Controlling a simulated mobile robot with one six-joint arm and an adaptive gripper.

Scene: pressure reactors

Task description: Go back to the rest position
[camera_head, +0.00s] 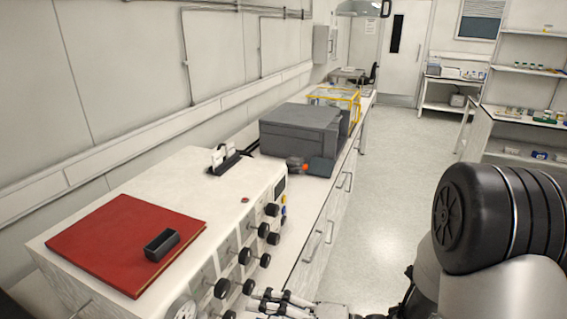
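My arm shows at the lower right, with a large black rounded joint and grey links below it. At the bottom edge, left of the arm, silver and black finger-like parts show in front of the reactor unit's knobs. They seem to be my gripper (275,302), cut off by the frame edge. I cannot tell whether it is open or shut, or whether it touches a knob. The white reactor unit (205,205) stands on the left bench with a column of black knobs (264,231) on its front face.
Behind are a dark grey box-shaped device (300,135) and a yellow-framed case (335,95). Shelves (530,70) stand at right. The floor aisle (400,150) is clear.

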